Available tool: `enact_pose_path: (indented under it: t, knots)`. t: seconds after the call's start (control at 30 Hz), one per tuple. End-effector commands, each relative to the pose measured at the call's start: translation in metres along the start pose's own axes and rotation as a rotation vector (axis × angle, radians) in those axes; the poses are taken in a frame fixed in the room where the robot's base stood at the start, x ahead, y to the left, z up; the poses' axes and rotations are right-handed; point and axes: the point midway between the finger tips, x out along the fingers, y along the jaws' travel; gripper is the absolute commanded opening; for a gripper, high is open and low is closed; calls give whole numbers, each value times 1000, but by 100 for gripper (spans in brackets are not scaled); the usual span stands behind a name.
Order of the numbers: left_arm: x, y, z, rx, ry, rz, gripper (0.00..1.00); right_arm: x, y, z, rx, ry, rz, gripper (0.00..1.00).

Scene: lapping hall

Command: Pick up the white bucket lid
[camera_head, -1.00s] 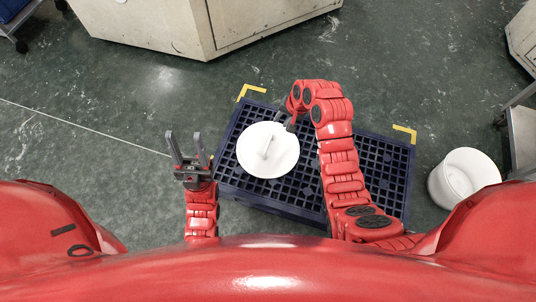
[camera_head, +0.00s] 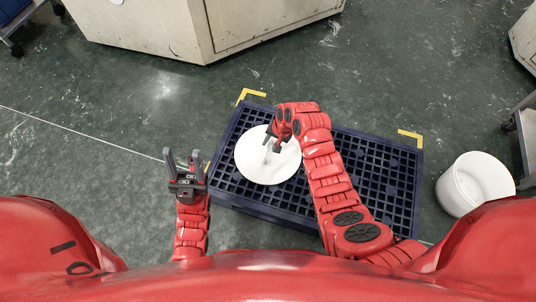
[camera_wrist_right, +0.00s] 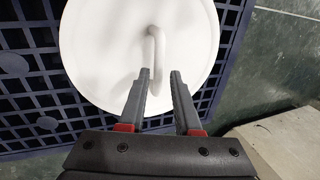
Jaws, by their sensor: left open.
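The white bucket lid (camera_head: 262,167) lies on a dark blue grid pallet (camera_head: 376,186), toward its left end. In the right wrist view the lid (camera_wrist_right: 100,45) is a white disc with an upright loop handle (camera_wrist_right: 155,48). My right gripper (camera_head: 271,138) is over the lid near the handle. In the right wrist view its fingers (camera_wrist_right: 160,72) are apart, with the near end of the handle between or just beyond the tips. I cannot tell whether they touch. My left gripper (camera_head: 184,160) is open and empty, left of the pallet.
A white bucket (camera_head: 474,183) stands on the floor right of the pallet. A beige cabinet (camera_head: 150,30) stands at the back, and a cart (camera_head: 527,130) at the right edge. Yellow corner marks (camera_head: 250,95) lie by the pallet. The green floor at left is clear.

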Motion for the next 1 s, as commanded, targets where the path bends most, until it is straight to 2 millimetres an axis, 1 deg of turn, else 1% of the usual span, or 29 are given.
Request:
enact_pose_path:
  t: [0.03, 0.1, 0.23, 0.47, 0.5, 0.63, 0.67, 1.0]
  knots:
    - [-11, 2, 0, 1, 4, 7, 50, 14, 3, 2, 0, -3, 2, 32]
    - [-18, 5, 1, -3, 7, 25, 50, 27, 4, 3, -1, -4, 3, 32]
    - [-22, 9, 3, -11, 7, 47, 50, 41, 2, 1, 0, 0, 0, 32]
    - [-20, 10, 4, -13, 6, 50, 50, 41, 1, 1, -1, 1, 0, 32]
    - [-20, 10, 4, -13, 6, 50, 50, 41, 1, 1, 0, 1, 0, 25]
    - [-20, 10, 4, -13, 6, 50, 50, 41, 2, 1, 0, 0, 0, 2]
    - [-20, 10, 4, -13, 6, 50, 50, 41, 2, 1, 0, 0, 0, 0]
    - [-20, 9, 4, -13, 6, 50, 50, 41, 2, 1, 0, 0, 0, 0]
